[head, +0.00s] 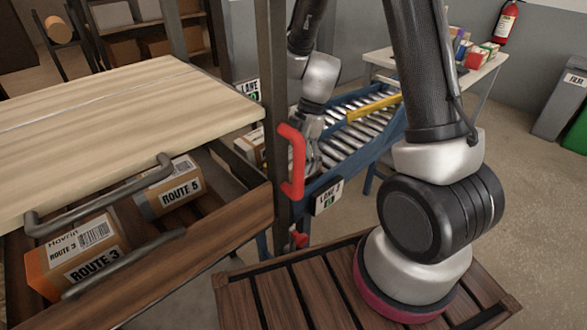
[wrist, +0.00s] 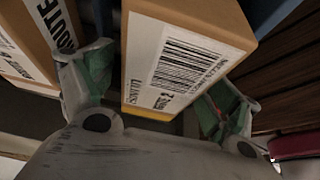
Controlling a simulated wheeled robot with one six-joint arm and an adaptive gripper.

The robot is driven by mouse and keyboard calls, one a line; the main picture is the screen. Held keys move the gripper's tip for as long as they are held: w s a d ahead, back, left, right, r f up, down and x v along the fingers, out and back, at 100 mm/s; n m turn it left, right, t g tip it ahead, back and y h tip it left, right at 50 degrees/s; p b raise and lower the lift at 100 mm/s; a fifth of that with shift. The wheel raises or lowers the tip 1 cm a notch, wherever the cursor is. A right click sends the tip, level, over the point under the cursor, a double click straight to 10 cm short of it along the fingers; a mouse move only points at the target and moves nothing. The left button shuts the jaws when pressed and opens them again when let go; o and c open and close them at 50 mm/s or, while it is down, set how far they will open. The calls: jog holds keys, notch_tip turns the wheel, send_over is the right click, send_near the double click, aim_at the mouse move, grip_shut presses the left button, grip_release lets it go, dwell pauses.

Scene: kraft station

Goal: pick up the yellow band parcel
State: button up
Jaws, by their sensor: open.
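In the wrist view a cardboard parcel (wrist: 185,55) with a white barcode label lies between the two fingers of my gripper (wrist: 157,88). A yellow strip (wrist: 150,113) shows along its near lower edge, so it looks like the yellow band parcel. The fingers stand open, one on each side of it; I cannot tell whether either touches. In the head view my gripper (head: 312,150) is low by the roller conveyor, partly hidden by a red handle. A parcel (head: 250,148) shows to its left behind the post, mostly hidden; I cannot tell which it is.
A second parcel (wrist: 25,45) lies close left in the wrist view. An open drawer holds a ROUTE 3 parcel (head: 78,255) and a ROUTE 5 parcel (head: 168,187). The red handle (head: 293,160) and metal post stand before my gripper. The blue roller conveyor (head: 350,130) lies right.

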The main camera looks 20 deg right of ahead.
jog(key=shift+x, duration=1.65)
jog(key=shift+s+f, duration=0.1)
jog(key=c, duration=1)
